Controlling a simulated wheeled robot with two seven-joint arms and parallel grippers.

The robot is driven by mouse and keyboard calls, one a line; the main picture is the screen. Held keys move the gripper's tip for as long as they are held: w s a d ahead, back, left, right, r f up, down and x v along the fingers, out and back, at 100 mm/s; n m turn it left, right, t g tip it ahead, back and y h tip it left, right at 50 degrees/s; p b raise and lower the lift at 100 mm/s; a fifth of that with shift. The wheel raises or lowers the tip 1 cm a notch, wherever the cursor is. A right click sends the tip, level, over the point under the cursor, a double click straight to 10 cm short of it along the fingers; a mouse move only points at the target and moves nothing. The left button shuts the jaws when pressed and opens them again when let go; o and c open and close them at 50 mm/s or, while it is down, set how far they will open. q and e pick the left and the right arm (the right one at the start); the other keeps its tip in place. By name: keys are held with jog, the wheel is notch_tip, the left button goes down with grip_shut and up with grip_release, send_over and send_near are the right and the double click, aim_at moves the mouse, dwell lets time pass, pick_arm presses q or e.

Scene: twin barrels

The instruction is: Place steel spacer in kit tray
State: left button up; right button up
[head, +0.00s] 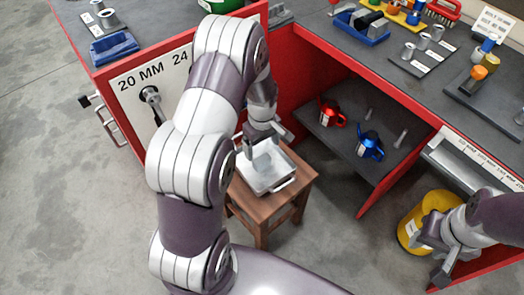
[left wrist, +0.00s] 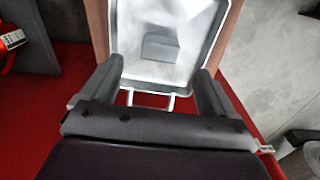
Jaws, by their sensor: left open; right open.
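The kit tray (head: 283,184), pale with raised walls, sits on a small wooden stool. My left gripper (head: 264,138) is open above the tray's far part, its fingers pointing down. In the left wrist view my left gripper (left wrist: 159,80) has its fingers apart with nothing between them, and the tray (left wrist: 190,70) lies beyond them. A small grey block-like shape (left wrist: 160,48) shows inside the tray; I cannot tell whether it is the steel spacer. Several grey cylinders (head: 423,41) stand on the bench at the upper right. My right gripper (head: 437,243) is open and empty at the lower right.
The stool (head: 262,212) stands in front of the red bench's open bay. A red jug (head: 332,113) and a blue jug (head: 369,146) stand on the lower shelf. A yellow drum (head: 425,212) is beside my right gripper. Blue bins and tools crowd the benchtop.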

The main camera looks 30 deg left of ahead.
aim_at(262, 159)
pick_arm(q)
jog(key=s+d+r+m, duration=0.4)
jog(key=s+r+m, duration=0.2)
jog(key=s+r, duration=0.1)
jog(key=s+d+r+m+t+p, duration=0.1)
jog(key=s+d+r+m, duration=0.3)
jog(key=s+r+m, duration=0.3)
jog(key=shift+d+r, duration=0.2)
jog(key=shift+r, duration=0.1)
notch_tip(262, 159, up, 30)
jog(key=p, duration=3)
